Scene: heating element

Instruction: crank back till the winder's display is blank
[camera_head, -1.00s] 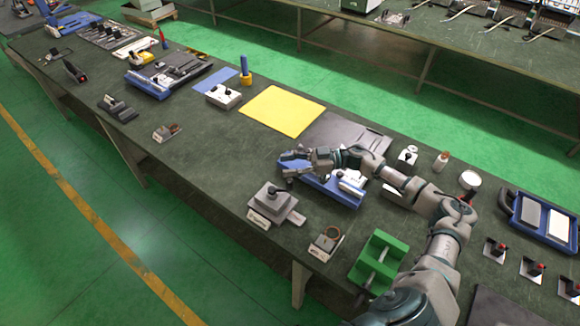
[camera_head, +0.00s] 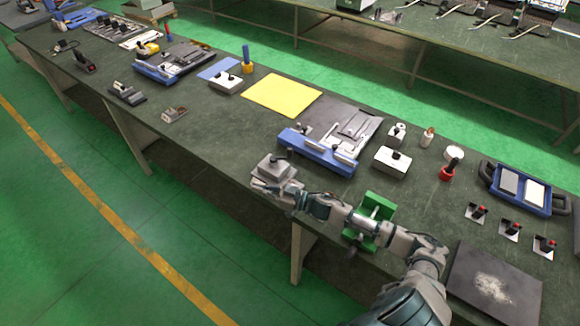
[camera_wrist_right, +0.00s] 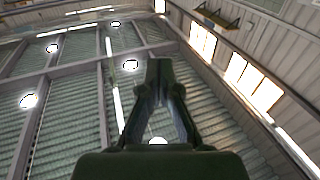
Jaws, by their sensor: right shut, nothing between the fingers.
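A grey box with a dark crank handle on top, which looks like the winder (camera_head: 269,166), sits near the table's front edge in the head view. My right gripper (camera_head: 259,187) is low at its front side, shut and empty. It covers the box's lower front, so the display there is hidden and I cannot read it. I cannot tell whether the gripper touches the box. In the right wrist view the shut fingers (camera_wrist_right: 160,75) show against the ceiling, with nothing between them. My left gripper is not in view.
A blue fixture (camera_head: 310,150) stands just behind the box. A green stand (camera_head: 369,222) is beside my right forearm. A white box with a black knob (camera_head: 391,162) is farther right. A yellow sheet (camera_head: 282,95) lies behind. The table left of the box is largely clear.

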